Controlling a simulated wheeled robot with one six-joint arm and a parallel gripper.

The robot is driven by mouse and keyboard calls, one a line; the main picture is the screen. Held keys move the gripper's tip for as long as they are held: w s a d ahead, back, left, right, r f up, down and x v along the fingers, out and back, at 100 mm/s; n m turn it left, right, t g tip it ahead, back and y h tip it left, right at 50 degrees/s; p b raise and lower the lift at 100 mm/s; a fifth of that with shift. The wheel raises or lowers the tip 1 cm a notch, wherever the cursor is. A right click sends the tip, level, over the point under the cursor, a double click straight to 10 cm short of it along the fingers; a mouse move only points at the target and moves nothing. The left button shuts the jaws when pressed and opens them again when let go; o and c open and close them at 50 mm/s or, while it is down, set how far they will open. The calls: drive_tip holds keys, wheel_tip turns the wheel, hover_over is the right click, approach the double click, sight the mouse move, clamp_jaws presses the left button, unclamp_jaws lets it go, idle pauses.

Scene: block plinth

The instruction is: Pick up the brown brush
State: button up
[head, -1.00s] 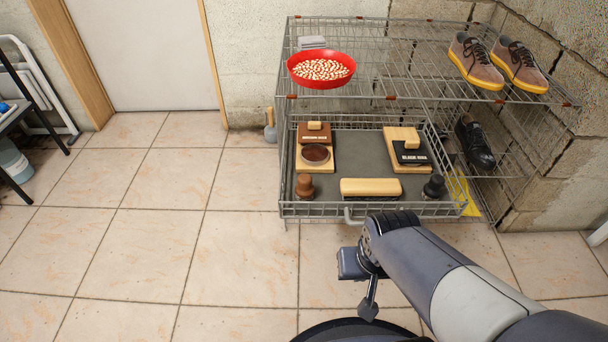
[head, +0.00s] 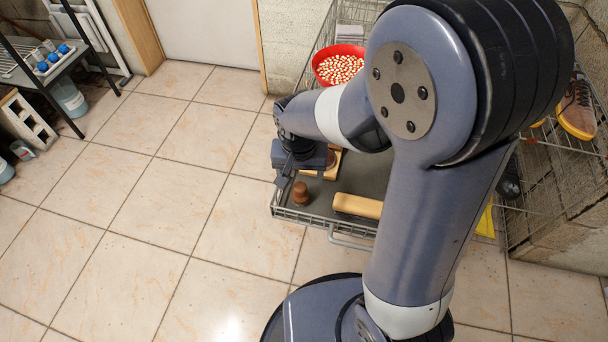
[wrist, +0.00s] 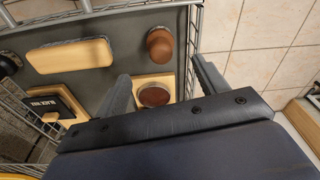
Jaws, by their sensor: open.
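The brown brush (head: 300,192) is a small upright brush with a rounded knob, standing at the front left corner of the wire drawer (head: 330,222). In the wrist view the brown brush (wrist: 160,46) shows at top centre, just beyond the line between my fingertips. My gripper (head: 284,179) is over the drawer's left side, close to the brush in the picture; its exact height above the drawer is hard to tell. In the wrist view my gripper (wrist: 161,68) is open, its two fingers apart with nothing held between them.
A long wooden-backed brush (wrist: 70,56) lies on the grey drawer mat. A black box (wrist: 58,103) lies farther off. A red bowl (head: 339,66) stands on the shelf above.

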sight(300, 193)
drive_tip(key=f+b, duration=0.1)
drive_tip(key=f, duration=0.2)
drive_tip(key=w+f+b, duration=0.1)
drive_tip(key=f, duration=0.3)
drive_tip(key=f+b, duration=0.1)
drive_tip(key=f, duration=0.2)
drive_tip(key=shift+w+f+b, duration=0.15)
drive_tip(key=shift+f+b, duration=0.15)
drive_tip(key=shift+f, duration=0.1)
drive_tip(key=shift+c, duration=0.2)
drive_tip(key=c, duration=1)
wheel_tip(300, 193, up, 10)
drive_tip(key=p, duration=0.3)
drive_tip(key=shift+r, duration=0.1)
drive_tip(key=o, duration=0.5)
drive_tip(key=shift+c, duration=0.2)
drive_tip(key=c, duration=0.4)
